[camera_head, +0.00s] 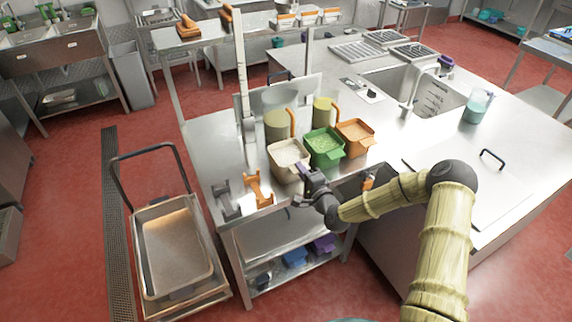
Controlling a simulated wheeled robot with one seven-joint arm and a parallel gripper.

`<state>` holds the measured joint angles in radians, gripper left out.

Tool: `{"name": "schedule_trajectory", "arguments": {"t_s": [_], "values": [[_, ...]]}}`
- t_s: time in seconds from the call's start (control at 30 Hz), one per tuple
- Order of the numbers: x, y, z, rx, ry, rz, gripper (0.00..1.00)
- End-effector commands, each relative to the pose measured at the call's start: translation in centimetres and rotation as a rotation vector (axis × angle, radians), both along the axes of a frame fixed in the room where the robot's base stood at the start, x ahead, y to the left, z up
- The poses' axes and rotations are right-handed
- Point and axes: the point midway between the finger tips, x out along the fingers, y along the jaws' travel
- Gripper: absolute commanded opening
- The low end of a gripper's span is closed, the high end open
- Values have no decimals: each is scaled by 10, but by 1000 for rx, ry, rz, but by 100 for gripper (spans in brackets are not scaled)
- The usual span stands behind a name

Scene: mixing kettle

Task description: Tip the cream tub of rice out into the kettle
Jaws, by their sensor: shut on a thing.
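The cream tub (287,150) stands among the tubs on the steel counter, filled with pale rice. It looks upright. My gripper (308,178) is at the tub's near right side, shut on it, probably at its handle. The fingers and the grip are small and partly hidden by the gripper body. I cannot make out for sure which vessel is the kettle.
A green tub (323,146) and an orange tub (355,138) stand close to the right. Two tall containers with orange handles, one of them a jug (278,125), stand behind. An orange holder (258,190) is at left. A wheeled cart with a tray (172,292) stands at left.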

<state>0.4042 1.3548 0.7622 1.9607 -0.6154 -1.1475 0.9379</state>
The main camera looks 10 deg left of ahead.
Motion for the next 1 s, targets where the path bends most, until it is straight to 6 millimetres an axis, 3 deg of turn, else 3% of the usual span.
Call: {"name": "schedule_trajectory", "arguments": {"t_s": [0.27,1.0], "values": [[0,0,5,1,-2,2,0],[-1,3,61,1,-4,5,0]]}}
